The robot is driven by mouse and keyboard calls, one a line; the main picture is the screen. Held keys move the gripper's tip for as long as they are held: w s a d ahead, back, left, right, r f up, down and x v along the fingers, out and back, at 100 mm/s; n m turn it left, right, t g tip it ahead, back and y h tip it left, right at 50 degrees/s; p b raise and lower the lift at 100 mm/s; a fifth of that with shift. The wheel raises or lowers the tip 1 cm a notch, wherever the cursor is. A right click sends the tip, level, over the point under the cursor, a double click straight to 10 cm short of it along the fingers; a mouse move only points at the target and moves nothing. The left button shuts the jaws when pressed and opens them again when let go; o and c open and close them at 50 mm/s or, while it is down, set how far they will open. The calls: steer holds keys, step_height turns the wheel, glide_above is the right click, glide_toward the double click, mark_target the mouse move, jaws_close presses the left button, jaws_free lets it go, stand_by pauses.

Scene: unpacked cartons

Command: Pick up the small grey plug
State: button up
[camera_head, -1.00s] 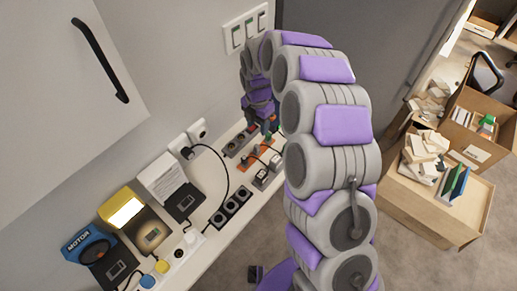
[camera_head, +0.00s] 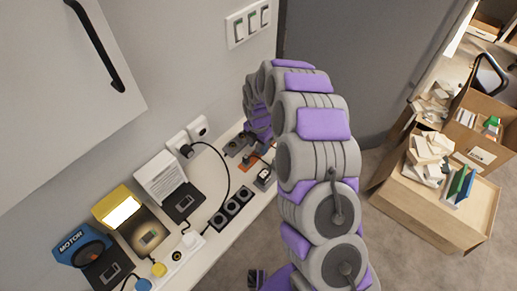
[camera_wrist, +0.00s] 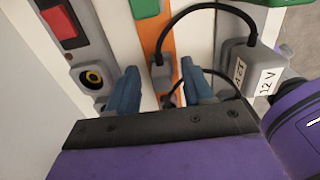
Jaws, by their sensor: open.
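In the wrist view a small grey plug (camera_wrist: 161,76) with a black cable sits on an orange strip (camera_wrist: 158,40). My gripper (camera_wrist: 159,68) is open, with one blue finger on each side of the plug. I see free space between the fingers and the plug, and no clear contact. A second small grey piece (camera_wrist: 170,100) lies partly hidden between the fingers, nearer the palm. In the head view the orange strip (camera_head: 243,168) shows on the shelf, but my arm hides most of the gripper and the plug.
A grey adapter labelled 12 V (camera_wrist: 257,70) stands to the right of the fingers. A grey panel with a red switch (camera_wrist: 60,25) and round socket is on the left. Black sockets (camera_head: 231,208) and a cable lie along the shelf. A wall rises behind.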

steer(key=shift+a, duration=0.1)
steer(key=shift+d, duration=0.2)
steer(key=c, duration=0.6)
jaws_close()
